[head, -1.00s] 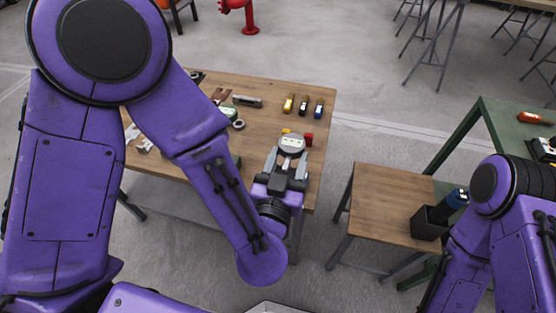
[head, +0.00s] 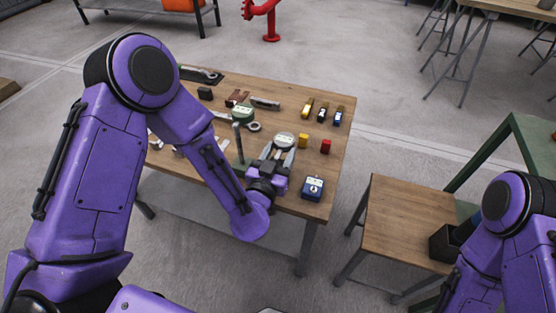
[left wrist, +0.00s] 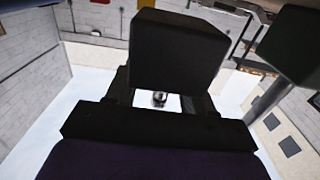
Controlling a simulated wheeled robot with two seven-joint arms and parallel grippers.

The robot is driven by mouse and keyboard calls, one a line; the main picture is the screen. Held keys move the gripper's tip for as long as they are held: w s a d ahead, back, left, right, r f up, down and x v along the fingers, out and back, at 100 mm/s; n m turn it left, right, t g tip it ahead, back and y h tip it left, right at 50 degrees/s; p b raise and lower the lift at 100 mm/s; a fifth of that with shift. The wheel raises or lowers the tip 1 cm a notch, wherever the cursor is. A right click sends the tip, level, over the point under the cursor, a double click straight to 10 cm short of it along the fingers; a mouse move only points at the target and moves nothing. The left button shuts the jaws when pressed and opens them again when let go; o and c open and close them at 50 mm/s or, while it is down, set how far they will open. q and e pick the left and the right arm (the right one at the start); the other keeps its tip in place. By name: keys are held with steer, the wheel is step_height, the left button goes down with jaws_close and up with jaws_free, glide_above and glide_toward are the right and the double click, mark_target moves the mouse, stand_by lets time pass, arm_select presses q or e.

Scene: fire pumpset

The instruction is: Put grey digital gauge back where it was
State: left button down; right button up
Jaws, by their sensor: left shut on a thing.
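The grey digital gauge (head: 285,139) has a round grey face with a pale display. My left gripper (head: 278,157) is shut on it, with its fingers pointing toward the back of the wooden table (head: 225,82). The gauge is left of the yellow block and appears over the table; I cannot tell whether it touches the top. In the left wrist view my gripper body fills the middle, and a small grey piece (left wrist: 159,98) shows between the fingers. My right arm is at the lower right, with its gripper out of view.

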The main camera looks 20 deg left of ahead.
arm_select(q)
step_height(320, 180, down, 2)
steer(key=shift+f, duration=0.1)
steer(key=shift+f, duration=0.15)
steer(key=shift+c, duration=1.8)
jaws_free()
steer(key=shift+s, duration=0.1)
